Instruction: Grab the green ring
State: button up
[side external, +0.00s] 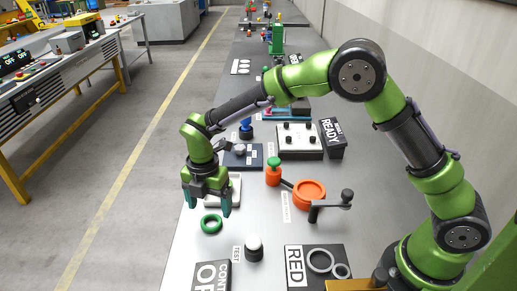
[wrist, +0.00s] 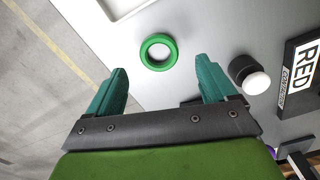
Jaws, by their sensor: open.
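The green ring (side external: 211,223) lies flat on the grey bench near its left edge. It also shows in the wrist view (wrist: 158,41), lying beyond the fingertips with its hole bare. My gripper (side external: 206,207) is open, pointing down, with its teal fingers above and close to the ring in the side view. In the wrist view my gripper (wrist: 161,72) has its two fingers wide apart, with nothing between them. The ring appears between the lines of the two fingers but ahead of their tips. The exact height gap is hard to tell.
A white-topped black knob (side external: 254,247) stands right of the ring. A white tray (side external: 234,190) lies behind it. A black RED board with grey rings (side external: 303,277) and an orange round part (side external: 309,194) with a crank are further right. The bench edge and floor lie left.

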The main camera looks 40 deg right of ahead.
aim_at(211, 221)
notch_tip(211, 221, down, 5)
jog(key=shift+a, duration=0.1)
jog(key=c, duration=1.1)
